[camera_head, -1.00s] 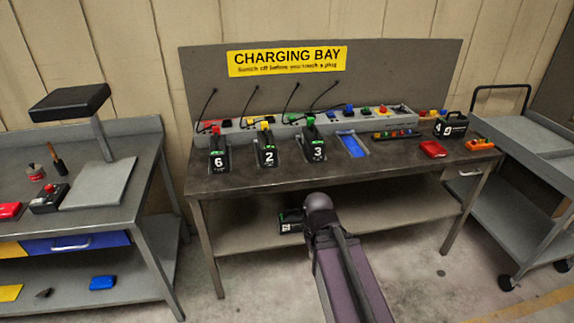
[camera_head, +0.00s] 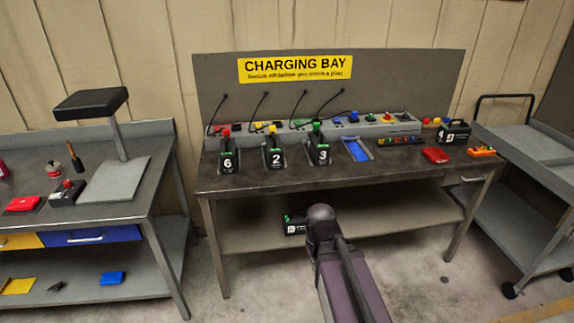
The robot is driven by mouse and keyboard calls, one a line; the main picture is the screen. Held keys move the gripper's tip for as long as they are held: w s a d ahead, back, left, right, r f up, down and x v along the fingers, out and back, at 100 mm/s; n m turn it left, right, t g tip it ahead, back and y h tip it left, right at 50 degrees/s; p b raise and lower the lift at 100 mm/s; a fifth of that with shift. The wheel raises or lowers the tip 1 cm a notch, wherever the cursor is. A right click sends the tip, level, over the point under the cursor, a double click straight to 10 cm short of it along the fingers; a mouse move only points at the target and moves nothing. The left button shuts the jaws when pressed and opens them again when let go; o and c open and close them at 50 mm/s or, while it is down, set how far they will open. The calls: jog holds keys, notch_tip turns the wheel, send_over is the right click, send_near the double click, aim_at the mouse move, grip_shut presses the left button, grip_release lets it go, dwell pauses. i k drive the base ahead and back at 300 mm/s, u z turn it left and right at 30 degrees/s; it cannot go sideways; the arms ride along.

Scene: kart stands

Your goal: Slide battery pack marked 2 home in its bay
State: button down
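The battery pack marked 2 (camera_head: 274,155) stands on the charging bench between the packs marked 6 (camera_head: 228,157) and 3 (camera_head: 318,151). My arm shows at the bottom centre, below and in front of the bench edge. My gripper's fingers are not visible, so its state does not show.
A red block (camera_head: 435,155), an orange item (camera_head: 481,151) and a black pack (camera_head: 453,132) sit further right. A grey cart (camera_head: 530,157) stands right, another workbench (camera_head: 125,208) left. A pack (camera_head: 294,224) lies on the lower shelf.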

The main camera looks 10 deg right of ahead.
aim_at(274, 149)
jog(key=u, duration=0.1)
jog(key=i, duration=0.95)
jog(key=z, duration=0.05)
